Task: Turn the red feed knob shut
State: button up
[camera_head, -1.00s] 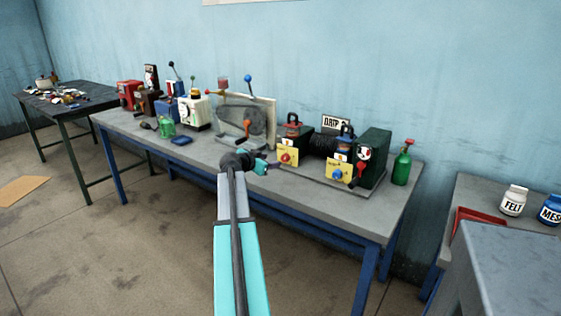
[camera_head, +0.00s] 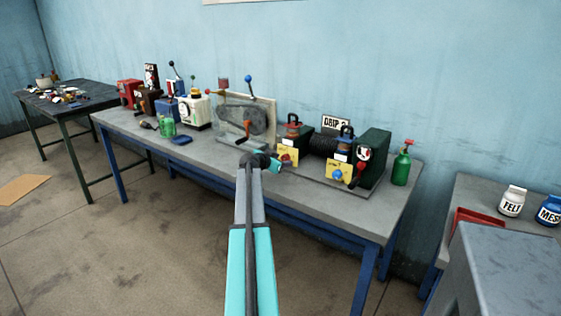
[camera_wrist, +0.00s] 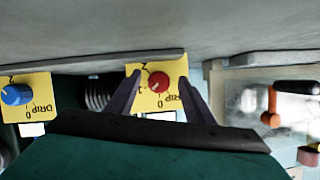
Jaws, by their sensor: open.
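The red feed knob (camera_wrist: 158,81) sits on a yellow plate (camera_wrist: 148,100) marked with a dial and DRIP lettering, upside down in the wrist view. My gripper (camera_wrist: 159,75) is open, with one dark finger to each side of the red knob in that view. Whether the fingers touch the knob cannot be told. In the head view my gripper (camera_head: 279,166) is in front of the yellow plate (camera_head: 288,154) and hides most of the red knob. A blue knob (camera_wrist: 16,94) on a second yellow plate is at the left in the wrist view.
The blue knob (camera_head: 337,174) and a red-handled crank (camera_head: 359,173) are to the right of my gripper in the head view. A green bottle (camera_head: 401,166) stands at the bench's right. A clear-fronted unit (camera_head: 243,120) stands left of the red knob's plate.

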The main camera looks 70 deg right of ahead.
jog(key=shift+d, duration=0.1)
jog(key=c, duration=1)
jog(key=shift+s+a+f, duration=0.1)
jog(key=shift+a, duration=0.1)
jog(key=shift+c, duration=0.2)
jog(key=shift+d, duration=0.15)
jog(key=shift+b, duration=0.35)
jog(key=shift+w+d+n+g+b, duration=0.15)
jog(key=shift+w+n+g+b, duration=0.2)
jog(key=shift+n+b, duration=0.4)
jog(key=n+g+b, duration=0.2)
jog(key=shift+n+y, duration=0.3)
jog(key=shift+n, duration=0.05)
jog(key=shift+r+n+g+b, duration=0.2)
jog(key=shift+n+g+b, duration=0.2)
jog(key=shift+n+g, duration=0.5)
